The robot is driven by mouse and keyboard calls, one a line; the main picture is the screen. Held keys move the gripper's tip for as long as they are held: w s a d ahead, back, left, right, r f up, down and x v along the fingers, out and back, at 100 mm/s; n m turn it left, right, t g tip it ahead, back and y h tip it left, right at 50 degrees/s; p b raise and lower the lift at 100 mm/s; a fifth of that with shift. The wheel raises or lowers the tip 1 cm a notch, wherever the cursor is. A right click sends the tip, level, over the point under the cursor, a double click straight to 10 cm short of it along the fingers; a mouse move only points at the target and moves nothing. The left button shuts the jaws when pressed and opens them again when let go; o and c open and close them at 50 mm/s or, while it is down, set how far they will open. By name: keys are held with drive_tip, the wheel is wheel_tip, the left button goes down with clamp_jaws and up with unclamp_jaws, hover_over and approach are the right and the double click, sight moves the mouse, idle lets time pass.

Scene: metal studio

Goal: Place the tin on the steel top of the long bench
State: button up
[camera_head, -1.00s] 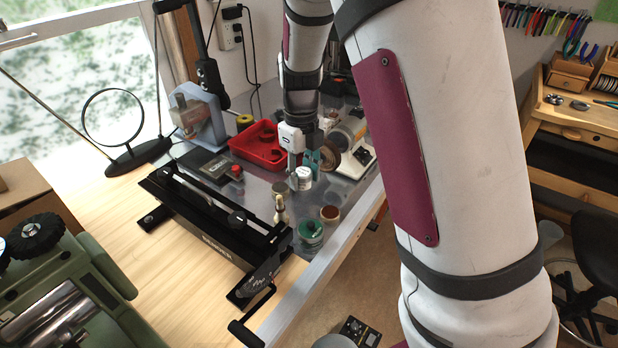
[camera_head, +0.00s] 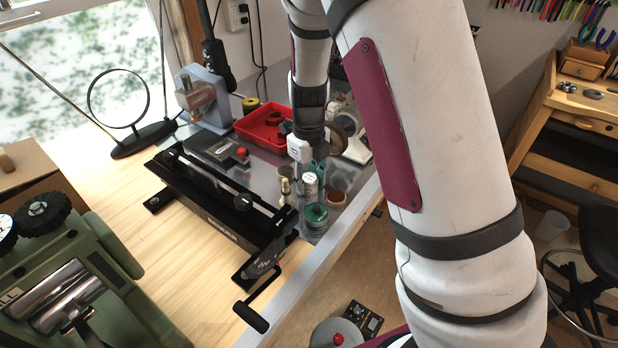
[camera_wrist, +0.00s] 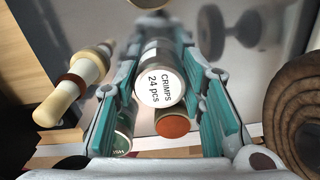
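The tin (camera_wrist: 160,86), a small cylinder with a white lid reading "CRIMPS 24 pcs", stands between the teal finger pads of my gripper (camera_wrist: 164,62) in the wrist view. The pads look closed on its sides. In the head view the tin (camera_head: 310,187) shows below my gripper (camera_head: 312,170), over the front part of the long bench's grey steel top (camera_head: 264,168). The tin looks upright. Its bottom is hard to make out, so I cannot tell whether it touches the steel.
Near the tin are a wooden-handled tool (camera_head: 286,192), a green jar (camera_head: 315,216) and a brown-topped pot (camera_head: 336,197). A brown wheel (camera_wrist: 298,115) is close on the right. A black bender (camera_head: 215,200) lies left; a red tray (camera_head: 263,127) is behind.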

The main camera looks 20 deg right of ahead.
sight(309, 177)
drive_tip(key=shift+o, duration=1.1)
drive_tip(key=s+r+n+t+y, duration=0.1)
drive_tip(key=s+r+n, duration=0.2)
drive_tip(key=r, duration=0.6)
drive_tip(key=s+r+n, duration=0.2)
drive_tip(key=r+n, duration=0.1)
drive_tip(key=r, duration=0.6)
drive_tip(key=s+r+n+t, duration=0.2)
drive_tip(key=s+r+n, duration=0.1)
drive_tip(key=s+n, duration=0.7)
drive_tip(key=s+r+n+t+h, duration=0.1)
drive_tip(key=s+r+n, duration=0.2)
drive_tip(key=s+n, duration=0.7)
drive_tip(key=shift+s+a+r+n+t+p, duration=0.25)
drive_tip(key=shift+s+n+t+p, duration=0.15)
drive_tip(key=shift+n, duration=2.1)
